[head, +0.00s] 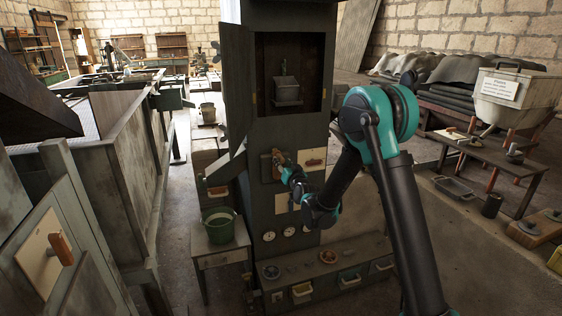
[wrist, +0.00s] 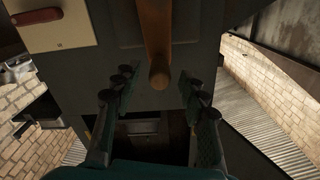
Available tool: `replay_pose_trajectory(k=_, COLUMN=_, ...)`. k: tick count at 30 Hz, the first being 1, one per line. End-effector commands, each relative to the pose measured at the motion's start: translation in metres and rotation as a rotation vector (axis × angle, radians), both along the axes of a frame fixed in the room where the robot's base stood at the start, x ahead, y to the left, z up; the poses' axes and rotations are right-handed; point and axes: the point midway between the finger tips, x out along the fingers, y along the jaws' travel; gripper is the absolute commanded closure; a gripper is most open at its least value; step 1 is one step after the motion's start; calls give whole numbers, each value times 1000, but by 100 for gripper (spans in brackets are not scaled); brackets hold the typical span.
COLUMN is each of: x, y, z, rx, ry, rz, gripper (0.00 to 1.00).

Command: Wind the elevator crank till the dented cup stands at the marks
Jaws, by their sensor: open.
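The tall dark elevator casing (head: 236,75) stands in the middle of the head view. In its upper opening hangs a grey metal cup (head: 288,91); I cannot tell whether it is dented. Small yellowish marks (head: 254,99) show at the opening's sides, near the cup's lower part. The crank has a wooden handle (wrist: 156,40) on the casing's front, below the opening; in the head view my gripper partly hides it. My gripper (head: 281,163) is at the crank. In the wrist view my gripper (wrist: 158,85) is open, its fingers on either side of the handle's end with gaps.
A pale plate with a red handle (head: 313,163) is right of the crank, also in the wrist view (wrist: 40,15). Gauges (head: 289,231) and a shelf of small bins (head: 302,289) are below. A green bucket (head: 219,226) stands on a stool at left. A bench (head: 490,150) stands at right.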

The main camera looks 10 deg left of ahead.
Motion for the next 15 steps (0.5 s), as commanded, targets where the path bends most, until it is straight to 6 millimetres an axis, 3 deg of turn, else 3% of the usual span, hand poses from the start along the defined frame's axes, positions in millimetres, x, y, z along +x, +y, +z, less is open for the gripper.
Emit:
replay_pose_trajectory(k=6, x=20, y=12, z=0, rx=1, ry=1, rz=0, gripper=57)
replay_pose_trajectory(k=15, x=25, y=15, z=0, rx=1, ry=1, rz=0, gripper=57)
